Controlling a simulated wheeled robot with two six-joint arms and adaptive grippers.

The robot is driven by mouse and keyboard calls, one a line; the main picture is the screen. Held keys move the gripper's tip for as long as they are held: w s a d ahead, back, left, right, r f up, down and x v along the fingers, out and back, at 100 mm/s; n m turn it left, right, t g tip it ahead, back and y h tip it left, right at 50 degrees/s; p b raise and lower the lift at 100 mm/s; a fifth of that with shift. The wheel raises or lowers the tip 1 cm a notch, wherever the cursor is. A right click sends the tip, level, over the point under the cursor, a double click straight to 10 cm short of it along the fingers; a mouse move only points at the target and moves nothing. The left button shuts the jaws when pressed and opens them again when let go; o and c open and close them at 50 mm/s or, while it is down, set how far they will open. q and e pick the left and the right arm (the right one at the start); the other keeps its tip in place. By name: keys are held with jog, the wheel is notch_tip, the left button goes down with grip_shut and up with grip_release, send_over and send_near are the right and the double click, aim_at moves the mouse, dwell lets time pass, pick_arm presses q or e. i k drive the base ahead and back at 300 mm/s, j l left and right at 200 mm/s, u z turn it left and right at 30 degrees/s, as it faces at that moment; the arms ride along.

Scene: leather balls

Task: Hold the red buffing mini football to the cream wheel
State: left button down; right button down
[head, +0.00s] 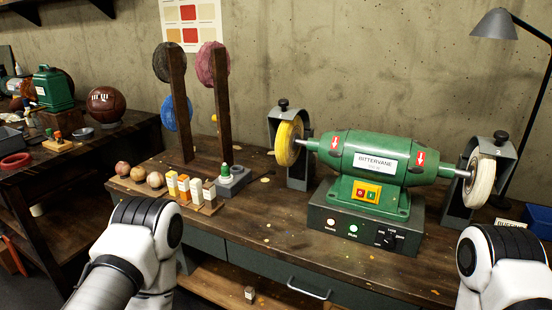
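The cream wheel (481,181) is on the right end of the green bench grinder (370,168), partly inside a grey guard. My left arm shows at the lower left and my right arm at the lower right. Neither gripper shows, and no ball touches the cream wheel.
A yellow wheel (286,142) is on the grinder's left end. Several coloured bars (184,187) stand beside the balls. Upright posts (180,105) carry coloured discs behind them. A lamp (495,24) overhangs at right. A brown ball (105,104) sits on the left table. A control box (362,222) is under the grinder.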

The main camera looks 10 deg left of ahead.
aim_at(122, 168)
jog(key=u, duration=1.25)
jog(key=i, duration=0.1)
jog(key=u, duration=0.05)
